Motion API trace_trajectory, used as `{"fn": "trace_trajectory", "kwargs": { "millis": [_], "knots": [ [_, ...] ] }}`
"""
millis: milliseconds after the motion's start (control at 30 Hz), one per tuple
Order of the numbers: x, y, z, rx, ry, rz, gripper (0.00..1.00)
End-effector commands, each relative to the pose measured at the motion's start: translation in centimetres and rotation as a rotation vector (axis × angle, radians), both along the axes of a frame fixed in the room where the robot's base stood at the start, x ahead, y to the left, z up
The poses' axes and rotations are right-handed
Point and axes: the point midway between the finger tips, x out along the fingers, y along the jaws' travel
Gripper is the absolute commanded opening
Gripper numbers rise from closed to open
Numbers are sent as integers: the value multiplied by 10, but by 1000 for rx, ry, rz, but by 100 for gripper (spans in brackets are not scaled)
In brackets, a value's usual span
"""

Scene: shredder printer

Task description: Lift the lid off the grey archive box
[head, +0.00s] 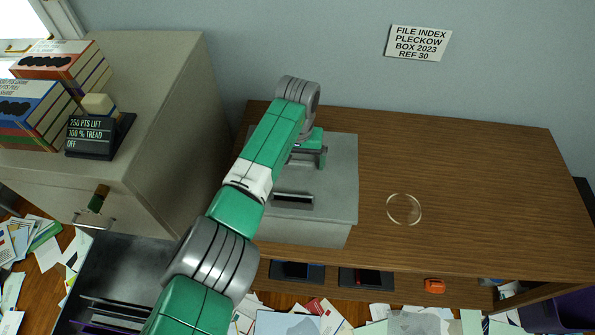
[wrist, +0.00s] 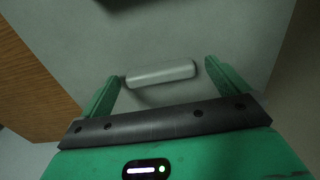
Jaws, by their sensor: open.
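The grey archive box (head: 335,237) stands on the wooden desk with its flat grey lid (head: 340,185) on top. My gripper (head: 318,157) is over the back part of the lid. In the wrist view, the pale bar handle (wrist: 160,73) on the lid lies between the open fingers of my gripper (wrist: 162,72). A gap shows beside each end of the handle, and the fingers are not closed on it. I cannot tell the exact height of the fingertips above the lid. A dark bar (head: 293,200) shows nearer the front of the lid. My arm hides the box's left side.
The desk (head: 470,190) is clear to the right except for a transparent ring (head: 404,209). A grey cabinet (head: 165,90) with books and a black sign (head: 98,137) stands at left. Shelves below hold dark trays and an orange item (head: 434,286). Papers litter the floor.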

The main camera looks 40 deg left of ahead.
Motion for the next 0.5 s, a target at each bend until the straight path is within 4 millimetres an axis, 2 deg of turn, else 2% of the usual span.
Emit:
{"fn": "trace_trajectory", "kwargs": {
  "millis": [233, 433, 467, 500],
  "knots": [
    [0, 0, -2, 0, 0, 0, 98],
    [0, 0, -2, 0, 0, 0, 59],
    [0, 0, -2, 0, 0, 0, 54],
    [0, 0, -2, 1, -1, 0, 54]
  ]
}}
